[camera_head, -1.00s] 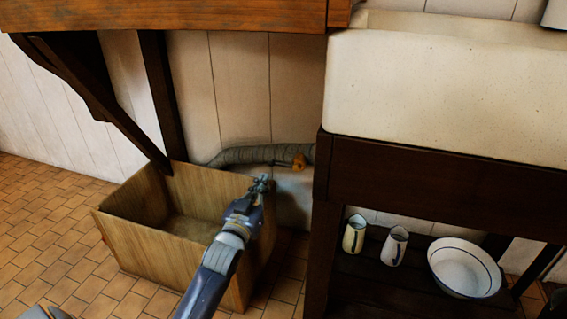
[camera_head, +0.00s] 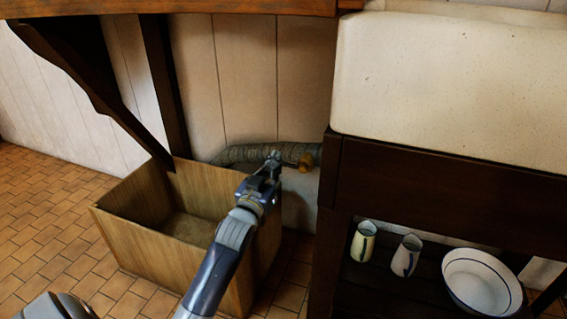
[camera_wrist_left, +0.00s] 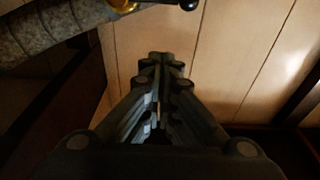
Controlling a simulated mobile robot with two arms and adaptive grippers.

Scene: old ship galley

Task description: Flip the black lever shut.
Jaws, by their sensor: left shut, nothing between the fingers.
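The black lever (camera_wrist_left: 188,4) shows only as a dark rounded end at the top edge of the left wrist view. A brass fitting (camera_wrist_left: 124,5) is to its left, on the lagged pipe. In the head view the brass fitting (camera_head: 305,163) is at the right end of the pipe (camera_head: 240,154), and I cannot make out the lever there. My left gripper (camera_head: 272,160) is shut and empty, overlapping the pipe in the picture, just left of the brass fitting. In the left wrist view its fingertips (camera_wrist_left: 160,60) are together, below the lever in the picture. My right gripper is not in view.
An open wooden box (camera_head: 140,250) stands on the tiled floor beneath my left arm. The dark sink stand (camera_head: 430,185) is close on the right, with two jugs and a bowl (camera_head: 480,282) on its lower shelf. A wooden counter (camera_head: 170,6) overhangs above.

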